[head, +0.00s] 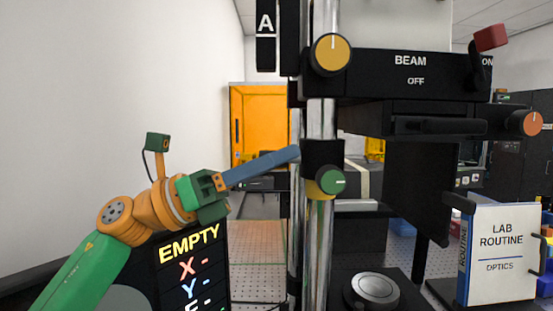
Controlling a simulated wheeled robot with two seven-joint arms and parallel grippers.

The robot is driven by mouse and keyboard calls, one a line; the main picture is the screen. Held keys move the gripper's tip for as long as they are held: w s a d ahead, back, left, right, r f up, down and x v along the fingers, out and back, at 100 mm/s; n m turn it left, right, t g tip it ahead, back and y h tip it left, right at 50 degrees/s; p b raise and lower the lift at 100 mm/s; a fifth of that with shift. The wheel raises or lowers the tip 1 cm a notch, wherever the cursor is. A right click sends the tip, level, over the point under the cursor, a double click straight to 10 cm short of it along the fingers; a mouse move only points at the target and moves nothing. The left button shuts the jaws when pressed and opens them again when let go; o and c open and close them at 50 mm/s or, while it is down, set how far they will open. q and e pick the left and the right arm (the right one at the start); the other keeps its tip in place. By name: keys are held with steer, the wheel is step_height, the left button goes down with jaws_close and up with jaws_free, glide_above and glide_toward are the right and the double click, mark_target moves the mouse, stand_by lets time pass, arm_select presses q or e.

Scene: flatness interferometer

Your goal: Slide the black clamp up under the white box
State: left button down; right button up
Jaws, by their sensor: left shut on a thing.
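The black clamp (322,157) sits around the upright chrome post, with a green knob (331,181) at its lower front. My right gripper is not in view.
A yellow knob (332,54) is on the upper bracket. A black shelf with an orange knob (531,123) juts out at the right. A red-ended lever (490,38) is above it. A round metal disc (374,288) and a LAB ROUTINE binder (503,252) stand low at the right.

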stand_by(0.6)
arm_select(q)
step_height(320, 180, up, 6)
steer(key=p, duration=0.5)
steer(key=shift+f, duration=0.4)
steer(key=c, duration=0.7)
jaws_free()
steer(key=shift+f, duration=0.1)
steer(key=b+v, duration=0.4)
steer(key=v, duration=0.3)
steer(key=shift+d, duration=0.1)
